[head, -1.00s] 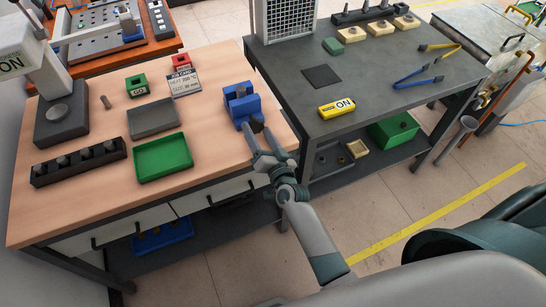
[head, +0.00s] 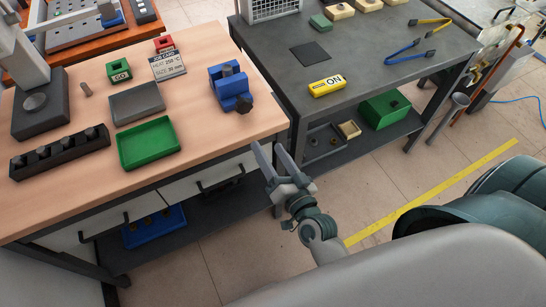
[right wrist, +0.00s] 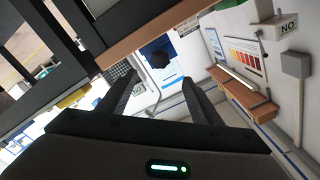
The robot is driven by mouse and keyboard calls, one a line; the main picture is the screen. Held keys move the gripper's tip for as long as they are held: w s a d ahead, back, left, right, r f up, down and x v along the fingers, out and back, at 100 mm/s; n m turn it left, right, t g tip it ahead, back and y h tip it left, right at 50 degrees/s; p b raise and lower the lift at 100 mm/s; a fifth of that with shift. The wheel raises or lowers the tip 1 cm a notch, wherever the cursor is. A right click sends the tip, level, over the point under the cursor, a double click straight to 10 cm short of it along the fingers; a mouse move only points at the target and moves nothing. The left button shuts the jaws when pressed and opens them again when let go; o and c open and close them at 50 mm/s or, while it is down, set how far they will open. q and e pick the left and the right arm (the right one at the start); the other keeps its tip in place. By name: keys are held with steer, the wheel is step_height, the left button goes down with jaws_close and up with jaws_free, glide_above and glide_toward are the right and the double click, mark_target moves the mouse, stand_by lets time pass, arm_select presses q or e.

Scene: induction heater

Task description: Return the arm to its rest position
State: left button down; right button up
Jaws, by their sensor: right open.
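My right gripper (head: 270,158) is open and empty in the head view. It hangs in the air in front of the wooden bench's (head: 75,205) right front corner, apart from the bench. In the right wrist view its two dark fingers (right wrist: 160,98) stand wide apart with nothing between them. The blue fixture (head: 230,88) with a dark part in it stands on the bench beyond the gripper. My left gripper does not show.
A green tray (head: 148,143), a grey plate (head: 137,103) and a dark rack (head: 60,152) are on the wooden bench. The grey table (head: 370,75) to the right carries a yellow ON block (head: 327,86) and blue tongs (head: 405,55). The floor (head: 380,180) in front is clear.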

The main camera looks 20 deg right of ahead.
steer(key=shift+s, duration=0.6)
steer(key=shift+f, duration=0.1)
steer(key=s+a+f+n+g+y, duration=0.1)
steer(key=s+a+f+n+g, duration=0.15)
steer(key=f, duration=1.15)
steer(key=s+a+f+n+g, duration=0.1)
steer(key=s+f+n+g, duration=0.2)
steer(key=f, duration=1.2)
steer(key=s+d+f+g+b, duration=0.15)
steer(key=s+f+g, duration=0.45)
steer(key=s+f, duration=0.9)
steer(key=s+d+f+n+g, duration=0.2)
steer(key=s+d+f, duration=0.2)
steer(key=s+f, duration=0.3)
steer(key=s+d+f+n+g+h, duration=0.1)
steer(key=s+d+f+n+g, duration=0.1)
steer(key=s+f, duration=0.5)
steer(key=s+d+g, duration=0.1)
steer(key=s+d, duration=0.1)
steer(key=s, duration=0.4)
steer(key=shift+h, duration=0.3)
steer(key=shift+d+g, duration=0.1)
steer(key=shift+g, duration=0.15)
steer(key=shift+c, duration=0.2)
